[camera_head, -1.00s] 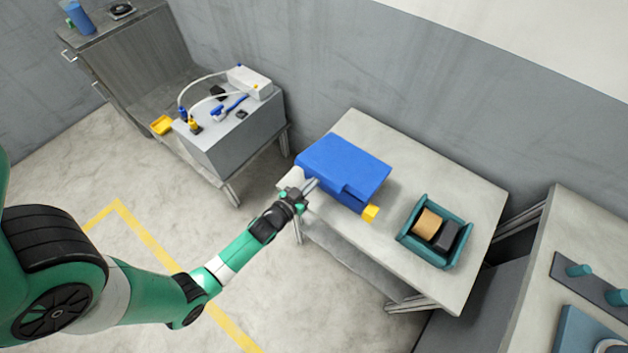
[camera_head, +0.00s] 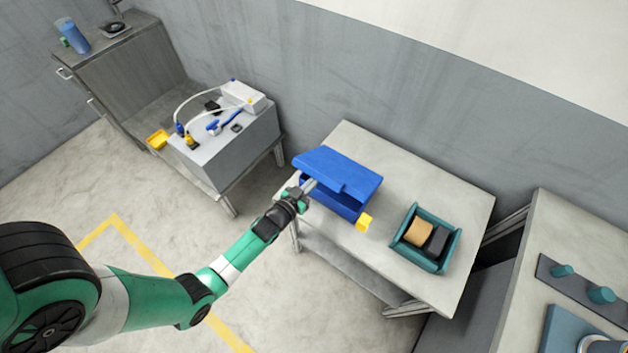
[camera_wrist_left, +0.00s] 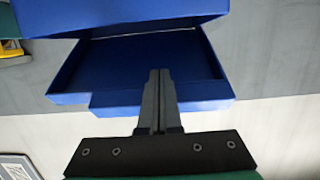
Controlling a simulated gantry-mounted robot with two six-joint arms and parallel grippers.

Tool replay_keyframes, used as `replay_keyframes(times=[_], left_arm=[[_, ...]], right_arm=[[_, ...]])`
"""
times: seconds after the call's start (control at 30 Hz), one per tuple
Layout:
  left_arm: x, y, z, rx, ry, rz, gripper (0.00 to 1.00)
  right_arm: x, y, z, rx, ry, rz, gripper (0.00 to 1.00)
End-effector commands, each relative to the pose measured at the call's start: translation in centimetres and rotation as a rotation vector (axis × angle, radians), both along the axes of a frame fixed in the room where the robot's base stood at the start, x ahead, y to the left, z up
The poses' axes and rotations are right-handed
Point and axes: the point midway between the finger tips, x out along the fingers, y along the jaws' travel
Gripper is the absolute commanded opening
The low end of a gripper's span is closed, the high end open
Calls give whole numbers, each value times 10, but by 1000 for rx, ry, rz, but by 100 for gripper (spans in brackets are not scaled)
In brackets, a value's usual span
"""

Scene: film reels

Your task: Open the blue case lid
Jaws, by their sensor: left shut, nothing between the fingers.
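The blue case stands on the light grey table. Its lid (camera_head: 338,168) is tilted up, with a dark gap between it and the case body (camera_head: 335,200). In the left wrist view the lid (camera_wrist_left: 95,102) and the body (camera_wrist_left: 130,18) show with the gap between them. My left gripper (camera_head: 312,184) is shut and empty at the front left of the case. In the wrist view its fingertips (camera_wrist_left: 159,74) overlap the lid's inner side; I cannot tell if they touch it. My right gripper is not in view.
A teal tray (camera_head: 410,257) with a tan block and a dark block stands to the right. Bare table top (camera_head: 440,190) lies behind the tray. A grey bench (camera_head: 225,160) stands at left.

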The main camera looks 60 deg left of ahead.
Motion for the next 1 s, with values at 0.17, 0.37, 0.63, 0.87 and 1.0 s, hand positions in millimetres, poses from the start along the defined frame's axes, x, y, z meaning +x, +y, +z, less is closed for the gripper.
replay_keyframes(times=[0.17, 0.37, 0.63, 0.87, 1.0], left_arm=[[10, 5, 12, 1, -3, 0, 0], [22, 12, 23, 1, -2, 0, 0], [33, 17, 31, 0, -1, 0, 0], [33, 17, 30, 0, -1, 0, 0], [37, 19, 33, 1, -2, 0, 0]], right_arm=[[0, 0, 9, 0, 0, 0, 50], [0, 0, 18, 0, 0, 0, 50], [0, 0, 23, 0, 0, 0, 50], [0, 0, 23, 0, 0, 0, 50], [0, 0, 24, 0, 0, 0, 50]])
